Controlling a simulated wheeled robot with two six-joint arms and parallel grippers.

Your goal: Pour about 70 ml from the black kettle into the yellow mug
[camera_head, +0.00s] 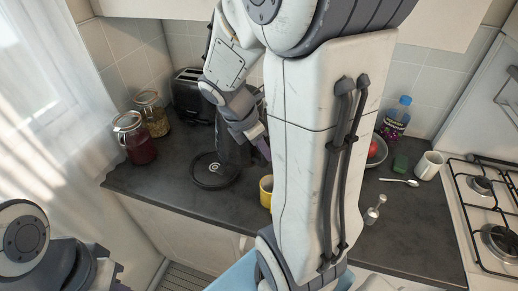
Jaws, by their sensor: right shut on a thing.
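The black kettle (230,152) is a dark, upright shape on the counter, partly hidden by my right arm and gripper. A round black kettle base (213,172) lies just to its left. My right gripper (259,141) is at the kettle's right side, shut on it; my own arm hides much of the grip. The yellow mug (266,190) stands on the counter to the lower right, partly covered by my arm, and its inside is hard to see. My left arm is at the lower left, with its gripper cut off by the frame.
Jars with red (135,138) and yellowish contents (152,114) and a black toaster (192,97) stand at the back left. A bottle (396,118), white mug (428,165), spoon (399,182) and gas hob (490,205) are at the right. The counter's left front is clear.

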